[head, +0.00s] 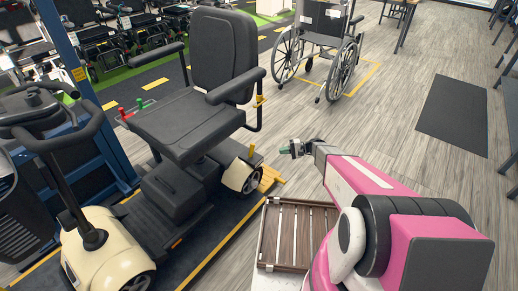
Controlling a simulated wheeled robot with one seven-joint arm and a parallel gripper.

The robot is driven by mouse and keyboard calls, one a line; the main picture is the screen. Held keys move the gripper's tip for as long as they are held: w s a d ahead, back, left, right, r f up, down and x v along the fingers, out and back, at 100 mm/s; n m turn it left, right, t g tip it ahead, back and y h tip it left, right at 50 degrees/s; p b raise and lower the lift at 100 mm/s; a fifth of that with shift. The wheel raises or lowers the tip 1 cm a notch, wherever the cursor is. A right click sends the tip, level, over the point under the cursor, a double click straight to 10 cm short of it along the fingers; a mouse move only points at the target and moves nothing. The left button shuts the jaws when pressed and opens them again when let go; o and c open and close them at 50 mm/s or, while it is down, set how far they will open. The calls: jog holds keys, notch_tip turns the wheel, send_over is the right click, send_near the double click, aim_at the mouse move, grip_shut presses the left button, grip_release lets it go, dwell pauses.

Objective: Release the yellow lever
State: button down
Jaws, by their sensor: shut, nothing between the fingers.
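A cream and black mobility scooter (175,190) stands at the left with its black seat facing the tiller. A small upright yellow lever (251,151) shows at its rear, just above the cream rear wheel cover. A second small yellow part (258,101) shows on the post below the right-hand armrest. I cannot tell its exact shape. My gripper (286,149) is shut and empty, to the right of the upright yellow lever and apart from it in the picture. The fingers are small here.
Red (124,114) and green (140,103) handles show at the seat's left side. A wheelchair (322,40) stands behind. The wooden floor between wheelchair and dark mat (455,115) is clear.

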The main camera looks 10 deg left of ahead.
jog(key=w+a+f+m+t+y, duration=0.1)
jog(key=w+f+t+y, duration=0.1)
jog(key=w+f+y, duration=0.2)
jog(key=shift+w+f, duration=0.6)
jog(key=shift+w, duration=0.3)
jog(key=shift+a, duration=0.1)
send_near(251, 151)
jog(key=w+a, duration=0.4)
jog(key=w, duration=0.2)
jog(key=shift+s+a+r, duration=0.4)
jog(key=shift+s+a, duration=0.1)
jog(key=shift+s, duration=0.25)
jog(key=shift+s+a+r, duration=0.4)
jog(key=shift+s+a, duration=0.1)
jog(key=shift+s, duration=0.3)
